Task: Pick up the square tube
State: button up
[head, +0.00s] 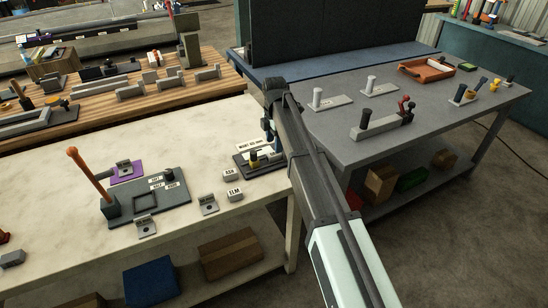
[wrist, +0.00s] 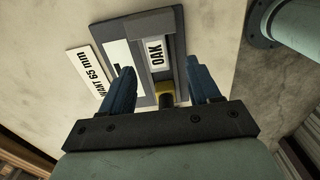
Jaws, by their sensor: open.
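My gripper (wrist: 160,72) is open, its two blue fingers pointing at a dark grey fixture (wrist: 112,28) on the cream bench. A short yellow and black part (wrist: 166,93) shows between the fingers, nearer the palm. I see no gap closed on either. I cannot tell for sure which piece is the square tube. In the head view my gripper (head: 268,138) is over the right end of the cream bench, partly hidden by my arm, above the dark fixture (head: 243,160).
Small blocks marked ASH (head: 229,172) and ELM (head: 235,194) sit left of the fixture. A dark plate (head: 175,212) with a leaning orange post (head: 88,175) stands further left. A grey table (head: 450,115) with several parts is at right. The cream bench's back left is clear.

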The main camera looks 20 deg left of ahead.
aim_at(274, 154)
jog(key=shift+w+a+f, duration=0.1)
jog(key=shift+f, duration=1.35)
jog(key=shift+w+a+f, duration=0.1)
jog(key=shift+f, duration=1.35)
jog(key=c, duration=1.1)
jog(key=shift+r, duration=0.15)
jog(key=shift+c, duration=0.2)
